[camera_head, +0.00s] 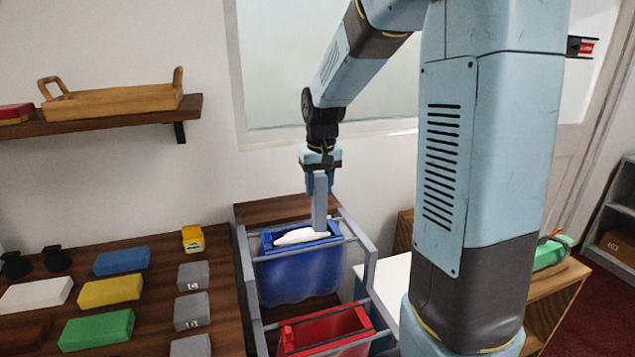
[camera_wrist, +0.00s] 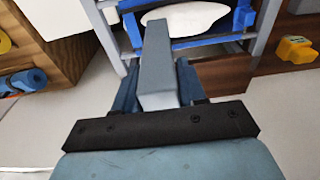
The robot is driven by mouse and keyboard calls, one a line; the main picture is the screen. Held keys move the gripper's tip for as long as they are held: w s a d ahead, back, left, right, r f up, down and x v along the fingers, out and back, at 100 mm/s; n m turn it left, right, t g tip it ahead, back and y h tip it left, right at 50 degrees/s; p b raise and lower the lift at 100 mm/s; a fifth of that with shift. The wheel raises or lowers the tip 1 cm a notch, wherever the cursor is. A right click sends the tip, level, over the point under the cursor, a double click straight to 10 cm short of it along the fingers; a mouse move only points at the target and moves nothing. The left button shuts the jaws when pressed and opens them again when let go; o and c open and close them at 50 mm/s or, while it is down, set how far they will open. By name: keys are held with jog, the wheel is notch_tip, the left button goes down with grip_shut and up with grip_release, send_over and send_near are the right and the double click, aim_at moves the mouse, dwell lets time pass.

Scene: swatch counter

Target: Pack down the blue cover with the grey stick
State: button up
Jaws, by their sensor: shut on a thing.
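My gripper (camera_head: 320,182) is shut on the upper part of the grey stick (camera_head: 320,208), which hangs upright over the blue cover (camera_head: 298,277). The blue cover looks like a liner or bin in the upper slot of a grey frame, with a white lump (camera_head: 300,236) at its mouth. The stick's lower end is at the right part of the mouth; I cannot tell if it touches the white lump. In the wrist view the stick (camera_wrist: 157,65) points away between the fingers (camera_wrist: 158,85), toward the white lump (camera_wrist: 190,17) and the blue rim (camera_wrist: 244,17).
The grey frame (camera_head: 247,270) also holds a red bin (camera_head: 325,332) in front. A wooden counter at left carries blue, yellow, green and grey blocks, and a small yellow item (camera_head: 193,239). A shelf with a wooden tray (camera_head: 112,102) is on the wall. A white surface lies right of the frame.

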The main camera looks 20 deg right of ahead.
aim_at(319, 200)
jog(key=shift+f, duration=2.45)
jog(key=shift+r, duration=0.15)
jog(key=shift+r, duration=5.45)
